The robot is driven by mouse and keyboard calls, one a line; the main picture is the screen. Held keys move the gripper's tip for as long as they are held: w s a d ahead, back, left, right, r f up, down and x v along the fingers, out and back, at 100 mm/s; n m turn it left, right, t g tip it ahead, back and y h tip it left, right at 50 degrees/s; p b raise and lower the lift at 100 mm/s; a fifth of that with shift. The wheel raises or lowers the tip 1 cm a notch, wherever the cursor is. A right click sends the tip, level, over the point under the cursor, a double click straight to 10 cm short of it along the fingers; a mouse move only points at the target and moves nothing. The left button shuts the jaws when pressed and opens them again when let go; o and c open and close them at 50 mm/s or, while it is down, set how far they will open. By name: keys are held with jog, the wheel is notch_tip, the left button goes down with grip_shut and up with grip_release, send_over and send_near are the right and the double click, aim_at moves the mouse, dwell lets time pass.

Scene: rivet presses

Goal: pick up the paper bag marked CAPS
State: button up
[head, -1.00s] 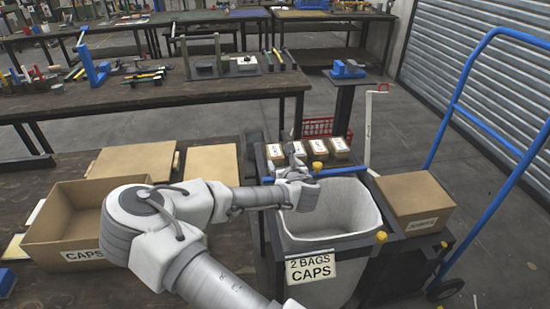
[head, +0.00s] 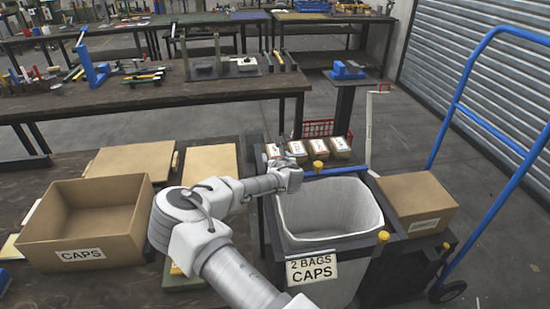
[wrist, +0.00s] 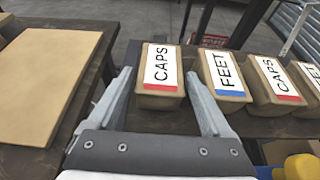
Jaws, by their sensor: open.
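A brown paper bag with a white, red-edged CAPS label (wrist: 160,78) stands at the left end of a row in the wrist view. It also shows in the head view (head: 272,152). My gripper (wrist: 160,82) is open and empty, its fingers pointing at this bag, one to each side of it in the picture. I cannot tell whether the bag is between the fingertips or beyond them. A FEET bag (wrist: 224,76) with a blue-edged label stands to its right, close to the right finger. A second CAPS bag (wrist: 275,82) follows.
Another bag (wrist: 312,75) ends the row. A grey bin (head: 330,215) with a sign reading 2 BAGS CAPS (head: 311,270) stands in front of the row. An open carton marked CAPS (head: 80,255) is at left; a closed carton (head: 415,198) is right of the bin.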

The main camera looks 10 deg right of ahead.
jog(key=shift+x, duration=1)
jog(key=c, duration=1.3)
